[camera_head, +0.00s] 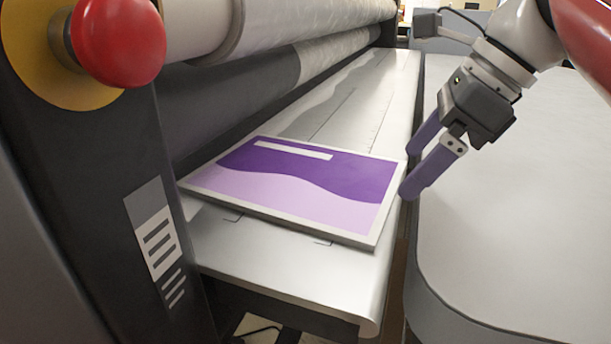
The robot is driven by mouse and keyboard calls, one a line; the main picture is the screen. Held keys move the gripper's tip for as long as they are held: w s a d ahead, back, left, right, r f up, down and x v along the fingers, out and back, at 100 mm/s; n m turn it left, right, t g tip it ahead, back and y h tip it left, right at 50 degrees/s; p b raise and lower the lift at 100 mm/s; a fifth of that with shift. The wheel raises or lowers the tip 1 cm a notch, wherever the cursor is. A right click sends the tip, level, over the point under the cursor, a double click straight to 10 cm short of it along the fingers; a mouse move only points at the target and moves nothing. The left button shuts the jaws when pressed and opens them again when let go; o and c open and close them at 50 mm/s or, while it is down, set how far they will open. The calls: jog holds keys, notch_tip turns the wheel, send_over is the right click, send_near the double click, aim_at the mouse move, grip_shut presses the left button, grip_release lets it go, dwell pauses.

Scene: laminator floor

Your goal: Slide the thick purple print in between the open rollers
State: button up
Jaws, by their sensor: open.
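The purple print (308,180) is a thick board with a white border, a dark purple upper area and a light purple lower area. It lies flat on the laminator's feed table (290,262), near the left end. The upper roller (275,25) and the dark lower roller (235,100) run along the far side of the table. The print's far edge is close to the lower roller; I cannot tell whether they touch. My gripper (408,172) is open and empty, its purple fingers just right of the print's right edge. Contact with the print is unclear.
A red stop button (118,40) on a yellow disc sits on the dark end housing (100,190) at left. A grey-white table (520,220) stands at right, mostly bare, with a narrow gap between it and the feed table.

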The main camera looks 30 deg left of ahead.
aim_at(393, 179)
jog(key=shift+f+b, duration=0.6)
jog(key=shift+f, duration=0.85)
dwell(0.7)
jog(key=shift+d+p, duration=0.25)
jog(key=shift+p, duration=0.1)
jog(key=shift+w, duration=0.15)
jog(key=w, duration=0.2)
jog(key=shift+w+a, duration=0.2)
jog(key=shift+w, duration=0.2)
dwell(0.3)
jog(key=shift+s+a, duration=0.15)
jog(key=shift+a, duration=1.15)
jog(key=shift+d, duration=0.25)
dwell(0.4)
jog(key=shift+s, duration=0.15)
